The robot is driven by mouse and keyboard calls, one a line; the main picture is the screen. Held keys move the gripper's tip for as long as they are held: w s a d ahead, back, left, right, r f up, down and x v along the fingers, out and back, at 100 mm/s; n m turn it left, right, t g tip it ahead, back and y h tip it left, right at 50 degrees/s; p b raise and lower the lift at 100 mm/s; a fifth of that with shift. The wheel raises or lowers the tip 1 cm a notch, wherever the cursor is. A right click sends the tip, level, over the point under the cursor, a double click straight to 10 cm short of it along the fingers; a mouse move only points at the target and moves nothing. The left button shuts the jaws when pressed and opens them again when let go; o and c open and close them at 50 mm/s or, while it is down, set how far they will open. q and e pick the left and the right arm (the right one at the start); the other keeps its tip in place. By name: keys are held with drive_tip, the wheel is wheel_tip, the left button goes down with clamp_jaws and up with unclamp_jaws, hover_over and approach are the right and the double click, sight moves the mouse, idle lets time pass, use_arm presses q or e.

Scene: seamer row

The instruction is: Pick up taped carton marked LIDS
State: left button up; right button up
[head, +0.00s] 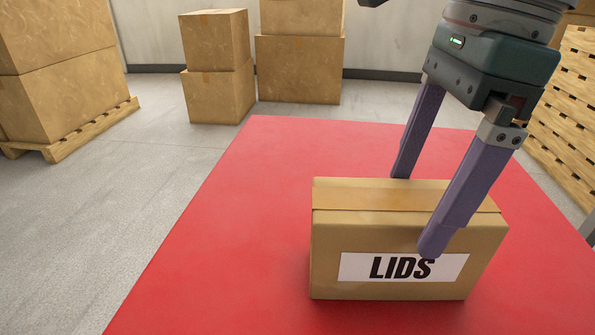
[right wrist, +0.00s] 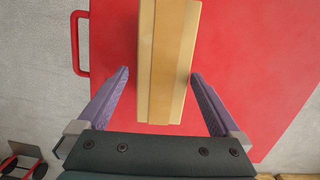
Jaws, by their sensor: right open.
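The taped carton marked LIDS (head: 335,240) stands upright on a red surface (head: 230,230) in the head view. Its white label faces me and a tape strip runs along its top. My right gripper (head: 418,215) is open, with one purple finger in front of the label side and the other at the far side. In the right wrist view the carton (right wrist: 165,60) lies ahead between the two spread fingers of the right gripper (right wrist: 160,75), with red showing on both sides. My left gripper is not in view.
Stacked cartons (head: 218,65) stand on the floor behind, and more (head: 300,68) beside them. A pallet with large cartons (head: 75,130) is at the left. Stacked pallets (head: 565,120) stand at the right. A red handle (right wrist: 80,42) sticks out from the red surface's edge.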

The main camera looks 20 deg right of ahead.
drive_tip(key=f, duration=0.2)
drive_tip(key=f+b, duration=0.1)
drive_tip(key=f, duration=0.1)
drive_tip(key=w+a+f, duration=0.1)
drive_tip(key=f, duration=0.1)
drive_tip(key=shift+f+b, duration=0.15)
drive_tip(key=shift+b, duration=0.15)
clamp_jaws()
idle(0.5)
